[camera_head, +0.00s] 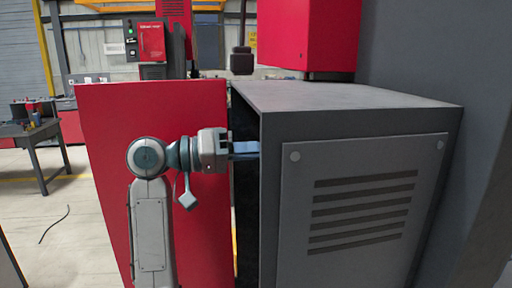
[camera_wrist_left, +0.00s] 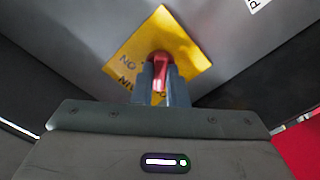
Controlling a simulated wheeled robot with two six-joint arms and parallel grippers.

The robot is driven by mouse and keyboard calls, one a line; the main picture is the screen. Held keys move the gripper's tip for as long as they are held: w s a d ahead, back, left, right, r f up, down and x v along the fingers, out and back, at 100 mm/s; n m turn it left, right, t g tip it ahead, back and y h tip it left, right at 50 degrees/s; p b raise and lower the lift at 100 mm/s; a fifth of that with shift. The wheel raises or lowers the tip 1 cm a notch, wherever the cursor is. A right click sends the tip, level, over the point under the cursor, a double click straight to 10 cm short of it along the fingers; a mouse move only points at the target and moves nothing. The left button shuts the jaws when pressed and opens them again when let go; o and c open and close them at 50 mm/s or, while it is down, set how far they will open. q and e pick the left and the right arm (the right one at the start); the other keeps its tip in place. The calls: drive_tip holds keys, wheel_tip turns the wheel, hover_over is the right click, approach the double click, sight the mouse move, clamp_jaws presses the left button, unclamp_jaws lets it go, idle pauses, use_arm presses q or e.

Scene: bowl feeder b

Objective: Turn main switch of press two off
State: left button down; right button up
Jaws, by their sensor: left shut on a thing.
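My left gripper (camera_wrist_left: 162,84) is shut on a red switch handle (camera_wrist_left: 159,68) in the left wrist view. The handle sits in front of a yellow square plate (camera_wrist_left: 180,42), which appears turned on its corner against a grey panel. The plate carries dark lettering, partly hidden by the fingers. In the head view my left arm comes in from the left and my left gripper (camera_head: 244,150) reaches to the open left side of a grey cabinet (camera_head: 362,118). The switch is hidden there by the cabinet wall. My right gripper is not in view.
A red panel (camera_head: 105,125) stands close behind my left arm. The grey cabinet with a slotted front plate fills the right. A red machine part (camera_head: 310,35) rises above it.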

use_arm(q)
drive_tip(key=shift+r+n, duration=0.1)
drive_tip(key=shift+n, duration=0.3)
drive_tip(key=c, duration=1.4)
unclamp_jaws()
drive_tip(key=shift+c, duration=0.2)
drive_tip(key=shift+a, duration=0.1)
drive_tip(key=s+a+b, duration=0.2)
drive_tip(key=a+b, duration=0.2)
drive_tip(key=a, duration=0.6)
drive_tip(key=shift+a, duration=0.2)
